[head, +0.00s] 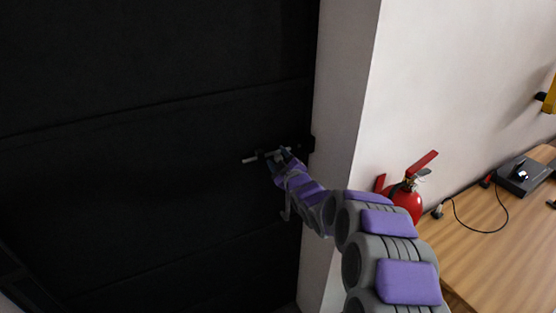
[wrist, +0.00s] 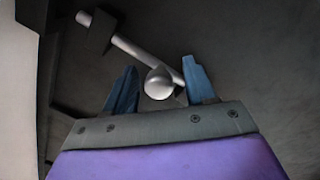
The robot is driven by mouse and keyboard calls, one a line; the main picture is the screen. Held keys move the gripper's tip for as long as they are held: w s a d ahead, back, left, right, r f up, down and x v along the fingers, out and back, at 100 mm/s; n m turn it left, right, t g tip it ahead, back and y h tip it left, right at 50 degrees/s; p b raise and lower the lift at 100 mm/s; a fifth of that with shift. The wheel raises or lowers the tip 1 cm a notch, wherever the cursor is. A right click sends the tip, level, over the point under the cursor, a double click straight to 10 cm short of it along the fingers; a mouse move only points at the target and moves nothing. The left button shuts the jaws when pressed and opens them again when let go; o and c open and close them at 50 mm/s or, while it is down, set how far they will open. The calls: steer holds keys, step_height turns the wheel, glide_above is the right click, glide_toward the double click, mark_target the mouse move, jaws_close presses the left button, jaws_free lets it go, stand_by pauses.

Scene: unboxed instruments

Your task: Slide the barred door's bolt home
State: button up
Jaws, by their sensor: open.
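The dark door (head: 150,120) fills the left of the head view. Its metal bolt (head: 250,160) sits at the door's right edge, close to the white wall. In the wrist view the bolt is a grey rod (wrist: 130,48) running diagonally through a dark bracket (wrist: 101,34), with a round knob (wrist: 158,83) on it. My gripper (head: 280,157) is at the bolt. In the wrist view its two blue fingers (wrist: 160,80) are open, one on each side of the knob. I cannot tell whether either finger touches it. My gripper partly hides the bolt in the head view.
A white wall pillar (head: 343,90) stands right of the door, with a dark catch (head: 308,143) at its edge. A red fire extinguisher (head: 405,195) and a wooden table (head: 470,250) with a dark device (head: 522,176) and cable are further right.

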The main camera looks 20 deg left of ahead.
jaws_close()
stand_by(0.6)
